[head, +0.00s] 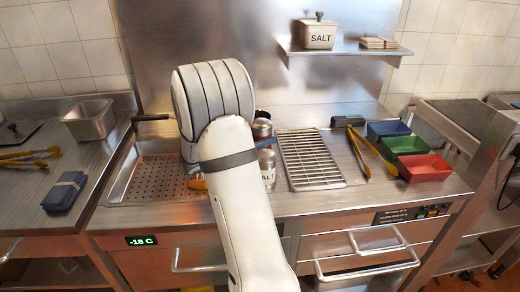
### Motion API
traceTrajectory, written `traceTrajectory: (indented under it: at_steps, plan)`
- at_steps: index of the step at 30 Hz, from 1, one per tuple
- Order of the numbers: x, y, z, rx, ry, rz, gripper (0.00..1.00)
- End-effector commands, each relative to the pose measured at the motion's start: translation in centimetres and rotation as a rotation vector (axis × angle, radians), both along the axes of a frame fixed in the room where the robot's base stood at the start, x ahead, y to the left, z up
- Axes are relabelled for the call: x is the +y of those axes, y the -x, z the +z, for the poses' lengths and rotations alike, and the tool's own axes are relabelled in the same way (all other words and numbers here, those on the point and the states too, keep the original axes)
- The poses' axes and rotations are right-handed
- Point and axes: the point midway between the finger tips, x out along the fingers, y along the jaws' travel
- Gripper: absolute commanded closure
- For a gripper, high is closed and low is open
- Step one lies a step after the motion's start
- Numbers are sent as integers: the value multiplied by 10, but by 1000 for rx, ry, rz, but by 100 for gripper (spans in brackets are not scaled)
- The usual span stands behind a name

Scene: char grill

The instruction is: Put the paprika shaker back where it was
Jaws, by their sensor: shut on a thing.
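My arm fills the middle of the head view, and my gripper is hidden behind it. A metal shaker (268,172) marked "SALT" stands just right of my arm, partly covered by it. Another metal container with a dark top (262,129) shows behind it, also partly covered, and I cannot read any label on it. I cannot tell which thing, if any, is the paprika shaker. What my gripper holds is hidden.
A perforated tray (150,178) lies left of my arm, with a small orange thing (197,184) at its edge. A wire rack (311,158), tongs (361,155) and blue (386,128), green (408,145) and red (424,168) bins are right. A shelf (345,49) holds a salt box (318,35).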

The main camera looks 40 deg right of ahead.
Motion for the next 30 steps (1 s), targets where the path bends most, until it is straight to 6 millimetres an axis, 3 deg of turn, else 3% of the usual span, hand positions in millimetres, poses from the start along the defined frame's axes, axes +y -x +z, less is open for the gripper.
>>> traceTrajectory:
  at_steps: [9, 20, 21, 28, 30]
  plan:
    - [1, 0, -37, 2, 1, 2, 80]
    - [1, -1, -41, -1, 1, 3, 80]
    - [1, -1, -41, -1, 0, 3, 43]
    - [1, -1, -40, 0, 0, 3, 24]
    - [1, -1, -40, 0, 0, 4, 24]
